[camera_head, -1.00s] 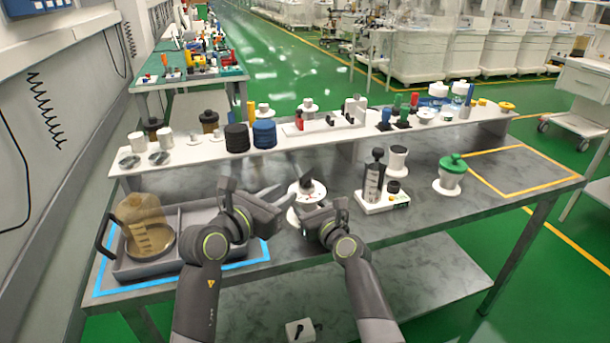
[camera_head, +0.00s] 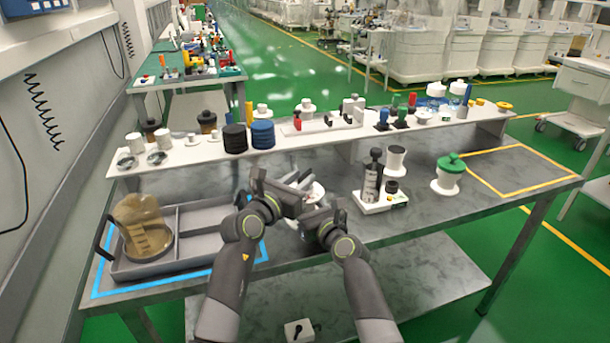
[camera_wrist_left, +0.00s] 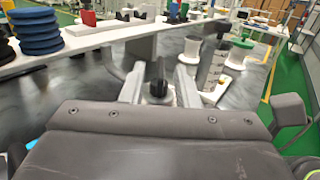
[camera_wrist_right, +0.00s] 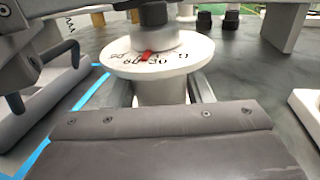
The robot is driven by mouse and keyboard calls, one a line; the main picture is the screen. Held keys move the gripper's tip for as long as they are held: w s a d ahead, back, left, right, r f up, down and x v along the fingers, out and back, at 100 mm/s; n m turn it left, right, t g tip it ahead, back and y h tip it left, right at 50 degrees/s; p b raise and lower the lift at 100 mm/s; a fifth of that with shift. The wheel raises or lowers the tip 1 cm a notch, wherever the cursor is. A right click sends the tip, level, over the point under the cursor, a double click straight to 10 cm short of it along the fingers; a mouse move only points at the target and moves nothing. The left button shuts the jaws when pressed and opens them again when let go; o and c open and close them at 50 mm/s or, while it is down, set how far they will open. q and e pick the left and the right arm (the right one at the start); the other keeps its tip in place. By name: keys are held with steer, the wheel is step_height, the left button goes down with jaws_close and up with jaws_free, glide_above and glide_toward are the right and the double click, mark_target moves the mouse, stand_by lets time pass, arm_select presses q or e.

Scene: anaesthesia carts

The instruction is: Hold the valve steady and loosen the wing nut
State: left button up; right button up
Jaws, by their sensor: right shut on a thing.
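The valve (camera_head: 317,193) is white, with a round numbered dial (camera_wrist_right: 160,58) and a red pointer. It stands upright on the bench, partly hidden by my grippers in the head view. My right gripper (camera_wrist_right: 162,92) is shut on the valve's white body below the dial. A dark knob-like part tops the valve; it shows in the left wrist view (camera_wrist_left: 157,88). I cannot make out the wings of a wing nut. My left gripper (camera_head: 302,182) is open at the valve's top, its fingers on either side of the dark part, with gaps visible.
A grey tray (camera_head: 188,210) with an amber jug (camera_head: 145,228) lies at left inside blue tape. A white block with a dark cylinder (camera_head: 372,183), a white cup (camera_head: 395,162) and a green-topped part (camera_head: 449,172) stand at right. A loaded shelf (camera_head: 330,135) runs behind.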

arm_select(q)
steer(key=shift+x, duration=1.35)
jaws_close()
